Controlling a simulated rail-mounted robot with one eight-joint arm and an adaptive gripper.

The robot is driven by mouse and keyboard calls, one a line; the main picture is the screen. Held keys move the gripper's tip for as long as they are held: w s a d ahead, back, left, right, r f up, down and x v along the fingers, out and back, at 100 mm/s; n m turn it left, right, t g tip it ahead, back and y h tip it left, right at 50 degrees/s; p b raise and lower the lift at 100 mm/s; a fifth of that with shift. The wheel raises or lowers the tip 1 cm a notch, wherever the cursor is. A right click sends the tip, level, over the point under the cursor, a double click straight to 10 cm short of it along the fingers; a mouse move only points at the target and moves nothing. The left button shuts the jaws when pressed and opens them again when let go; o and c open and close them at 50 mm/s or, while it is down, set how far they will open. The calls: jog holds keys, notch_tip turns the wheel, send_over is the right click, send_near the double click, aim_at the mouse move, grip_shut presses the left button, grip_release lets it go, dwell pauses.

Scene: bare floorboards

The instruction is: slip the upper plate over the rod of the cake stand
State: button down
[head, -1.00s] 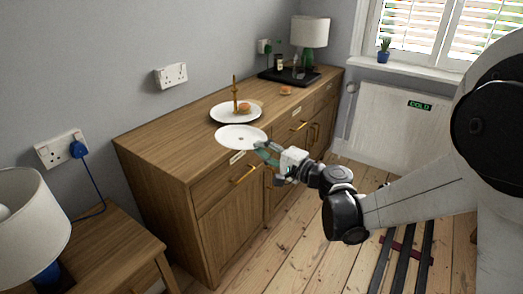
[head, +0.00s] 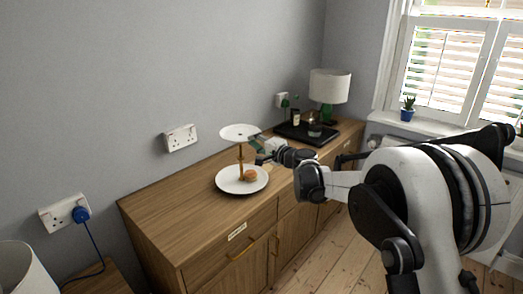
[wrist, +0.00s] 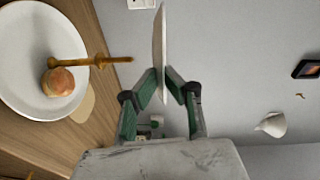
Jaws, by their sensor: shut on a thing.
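My gripper (head: 257,143) is shut on the rim of the white upper plate (head: 239,132), which it holds level above the cake stand. In the wrist view the plate (wrist: 159,50) shows edge-on between the fingertips (wrist: 160,84). The brown-gold rod (head: 240,153) stands upright on the white lower plate (head: 228,184). In the wrist view the tip of the rod (wrist: 100,61) ends short of the upper plate, with a gap between them. The plate's centre hole is not clear, so I cannot tell whether it lines up with the rod.
A round bun (head: 250,175) sits on the lower plate beside the rod. The stand is on a wooden sideboard (head: 180,215) against the wall. A black tray (head: 298,134) and a white-shaded lamp (head: 329,87) stand farther right. The sideboard's left end is clear.

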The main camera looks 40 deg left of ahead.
jog(key=shift+w+a+r, duration=0.4)
jog(key=shift+a+r, duration=0.05)
jog(key=shift+w+a, duration=0.2)
jog(key=shift+w, duration=0.05)
jog(key=shift+f+b, duration=0.3)
jog(key=shift+f, duration=1.55)
jog(key=shift+b, duration=0.5)
jog(key=shift+f, duration=0.15)
notch_tip(320, 180, down, 7)
jog(key=b, duration=0.4)
jog(key=shift+b, duration=0.35)
dwell(0.9)
